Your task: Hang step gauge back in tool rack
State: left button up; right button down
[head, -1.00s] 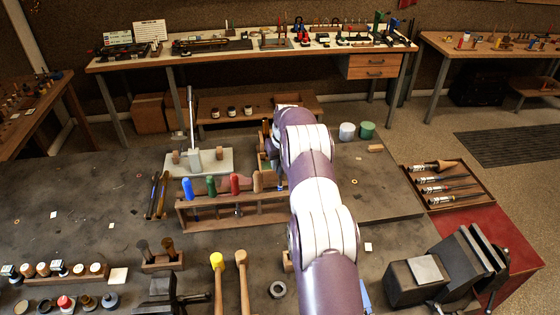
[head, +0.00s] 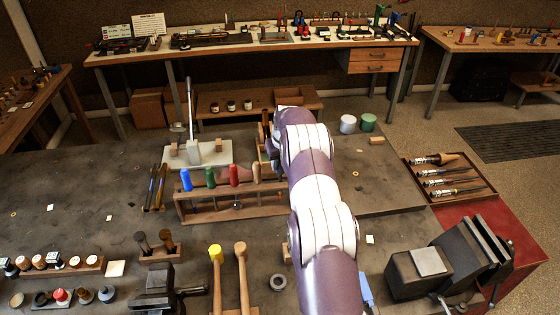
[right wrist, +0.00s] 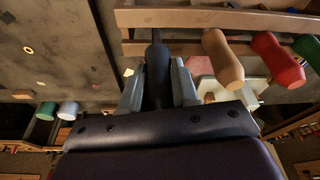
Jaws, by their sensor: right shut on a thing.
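The wooden tool rack (head: 228,215) stands mid-bench with blue, green, red and tan handles in a row; its right end is behind my right arm. In the right wrist view its rails (right wrist: 210,18) cross the top. My right gripper (right wrist: 157,92) is shut on a dark, narrow-necked handle, which I take as the step gauge (right wrist: 157,65). The handle's tip reaches the rails, left of the tan handle (right wrist: 222,58). I cannot tell whether it sits in a slot. The gauge's lower part is hidden, and in the head view my arm covers the gripper. My left gripper is out of view.
A pale stand with a tall post (head: 208,153) is behind the rack. A vise (head: 440,260) and a tray of tools (head: 448,180) are at the right. White and green jars (head: 348,124) stand at the back.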

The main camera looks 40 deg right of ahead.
aim_at(280, 169)
jog(key=shift+f+b, duration=1.05)
jog(key=shift+f, duration=0.5)
jog(key=c, duration=0.8)
grip_release()
jog(key=b+v, duration=0.1)
jog(key=v, duration=1.1)
jog(key=shift+s+a+r, duration=0.1)
jog(key=shift+s+r, duration=0.05)
jog(key=shift+r, duration=0.2)
